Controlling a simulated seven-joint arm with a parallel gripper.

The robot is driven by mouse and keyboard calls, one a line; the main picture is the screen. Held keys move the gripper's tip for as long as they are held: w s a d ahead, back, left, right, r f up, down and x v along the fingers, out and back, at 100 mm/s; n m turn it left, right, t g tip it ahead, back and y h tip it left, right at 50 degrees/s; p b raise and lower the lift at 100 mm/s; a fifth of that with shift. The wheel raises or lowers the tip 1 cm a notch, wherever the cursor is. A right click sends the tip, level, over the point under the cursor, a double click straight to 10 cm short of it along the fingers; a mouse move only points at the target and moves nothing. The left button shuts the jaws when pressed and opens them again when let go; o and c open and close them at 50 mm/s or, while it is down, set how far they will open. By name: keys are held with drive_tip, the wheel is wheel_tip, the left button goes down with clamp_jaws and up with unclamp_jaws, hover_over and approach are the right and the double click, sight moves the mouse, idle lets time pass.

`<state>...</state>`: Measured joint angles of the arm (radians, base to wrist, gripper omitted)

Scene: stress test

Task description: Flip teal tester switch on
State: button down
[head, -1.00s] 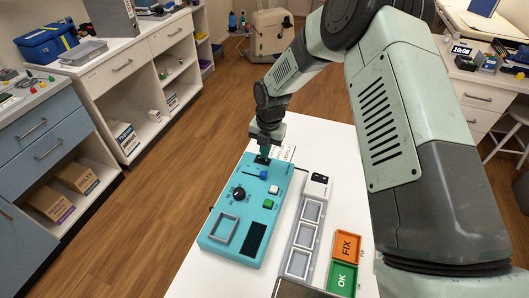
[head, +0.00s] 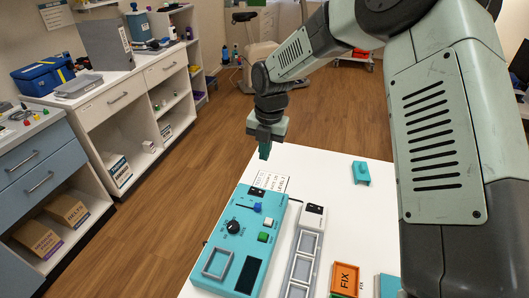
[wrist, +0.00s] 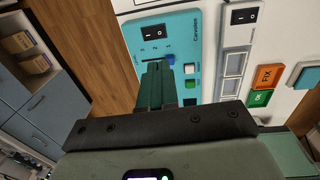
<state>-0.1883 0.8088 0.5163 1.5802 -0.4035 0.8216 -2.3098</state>
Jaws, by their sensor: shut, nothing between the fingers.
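The teal tester (head: 214,240) lies on the white table. Its black rocker switch (head: 257,191) is at the far end and also shows in the wrist view (wrist: 155,32); I cannot tell which side is pressed. The tester also has a blue slider knob (head: 257,207), a black dial (head: 233,227), a white button (head: 268,222) and a green button (head: 263,237). My gripper (head: 264,155) is shut and empty, raised above and beyond the switch, touching nothing. In the wrist view its fingers (wrist: 155,85) cover part of the tester's face.
A grey tray strip (head: 303,255) with a second black rocker (head: 315,209) runs right of the tester. A printed card (head: 273,181) lies at its far end. A small teal block (head: 361,173) and an orange FIX tray (head: 345,280) are farther right.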

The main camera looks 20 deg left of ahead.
sight(253, 190)
drive_tip(key=shift+a, duration=0.1)
drive_tip(key=shift+a+r+y, duration=0.15)
drive_tip(key=shift+a+y, duration=0.15)
drive_tip(key=shift+a, duration=0.45)
drive_tip(key=f, duration=0.4)
drive_tip(key=a+f, duration=0.1)
drive_tip(key=f, duration=0.4)
drive_tip(key=a+f, duration=0.1)
drive_tip(key=f, duration=0.4)
drive_tip(key=shift+s+a+f, duration=0.1)
drive_tip(key=shift+a, duration=0.05)
drive_tip(key=shift+f, duration=0.1)
